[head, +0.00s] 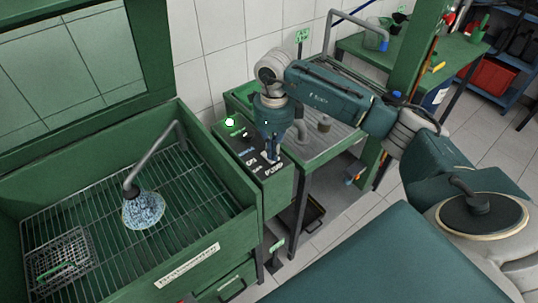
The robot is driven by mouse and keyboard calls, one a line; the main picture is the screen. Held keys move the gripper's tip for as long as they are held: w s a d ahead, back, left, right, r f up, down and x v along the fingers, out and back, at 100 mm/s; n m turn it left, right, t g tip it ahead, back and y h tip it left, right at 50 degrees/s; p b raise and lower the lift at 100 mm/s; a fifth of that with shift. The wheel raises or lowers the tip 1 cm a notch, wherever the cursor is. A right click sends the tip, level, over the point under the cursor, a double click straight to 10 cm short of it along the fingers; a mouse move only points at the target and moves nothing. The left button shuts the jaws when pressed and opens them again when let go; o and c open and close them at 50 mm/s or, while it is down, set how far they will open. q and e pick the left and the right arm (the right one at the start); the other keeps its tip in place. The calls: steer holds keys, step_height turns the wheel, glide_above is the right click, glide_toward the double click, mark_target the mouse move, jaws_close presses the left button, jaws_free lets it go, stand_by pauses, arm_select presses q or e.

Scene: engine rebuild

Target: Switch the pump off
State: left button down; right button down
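The pump's control box (281,186) is green with a dark labelled top panel, fixed at the right side of the parts washer. A lamp (229,122) on the panel's far left glows bright green. My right gripper (272,158) points down over the right part of the panel, its fingers close together with nothing visible between them. It hides part of the panel, and I cannot tell whether it touches a switch. A bent spout (156,157) stands over the washer's wire rack, with a bluish spray of liquid (143,210) below its end. My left gripper is out of view.
The green washer basin (213,248) holds a wire basket (60,257) at its left. Its raised lid (160,50) stands behind. A metal-topped table (325,145) is right of the panel. A green post (415,50) rises near my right arm.

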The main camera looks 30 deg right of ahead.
steer(key=shift+f, duration=0.2)
steer(key=shift+r, duration=0.15)
steer(key=shift+r+p, duration=0.5)
steer(key=shift+r, duration=0.35)
steer(key=shift+r+p, duration=1.45)
steer(key=shift+r, duration=1.1)
